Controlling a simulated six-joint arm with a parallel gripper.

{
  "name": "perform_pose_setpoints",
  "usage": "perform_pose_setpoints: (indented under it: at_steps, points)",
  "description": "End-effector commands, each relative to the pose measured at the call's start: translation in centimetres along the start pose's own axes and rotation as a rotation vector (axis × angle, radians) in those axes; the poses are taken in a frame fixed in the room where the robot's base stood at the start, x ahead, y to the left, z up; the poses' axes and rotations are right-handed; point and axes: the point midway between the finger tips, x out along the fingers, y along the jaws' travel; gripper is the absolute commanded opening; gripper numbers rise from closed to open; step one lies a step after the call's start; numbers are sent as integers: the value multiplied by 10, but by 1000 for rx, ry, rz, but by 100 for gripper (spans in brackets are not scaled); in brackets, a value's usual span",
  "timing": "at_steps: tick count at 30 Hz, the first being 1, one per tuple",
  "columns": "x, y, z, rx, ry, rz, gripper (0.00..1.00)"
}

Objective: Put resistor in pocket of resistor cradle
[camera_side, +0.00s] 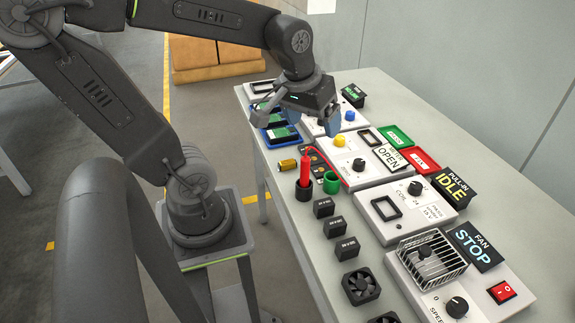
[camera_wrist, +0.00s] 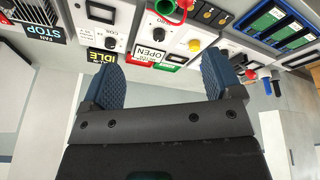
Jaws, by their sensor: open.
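A small gold cylinder with dark ends (camera_side: 288,165), which looks like the resistor, lies near the table's front edge. A dark piece with yellow spots (camera_side: 318,160) sits just right of it; I cannot tell whether this is the resistor cradle. A similar piece shows at the top of the wrist view (camera_wrist: 209,15). My gripper (camera_side: 303,118) is open and hangs above the panels at the table's far part, beyond the gold cylinder. In the wrist view, its blue fingers stand wide apart (camera_wrist: 160,62), with nothing between them.
Black relay blocks (camera_side: 335,226) and a fan (camera_side: 361,287) line the front edge. Control panels (camera_side: 385,212) fill the middle. The back strip (camera_side: 455,140) is clear.

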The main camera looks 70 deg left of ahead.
Motion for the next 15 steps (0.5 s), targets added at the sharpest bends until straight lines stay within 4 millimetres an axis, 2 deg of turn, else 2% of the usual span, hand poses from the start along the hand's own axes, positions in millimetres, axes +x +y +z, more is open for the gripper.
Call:
perform_pose_setpoints:
  at_steps: [1,3,6,9,12,15]
  points:
    - [15,-18,-16,-151,-46,-41,85]
    - [33,-42,-33,-350,-95,-88,85]
    - [56,-78,-50,-607,-153,-146,85]
    - [74,-108,-58,-805,-195,-191,85]
    - [85,-128,-61,-933,-220,-219,85]
    - [92,-138,-61,-994,-232,-233,85]
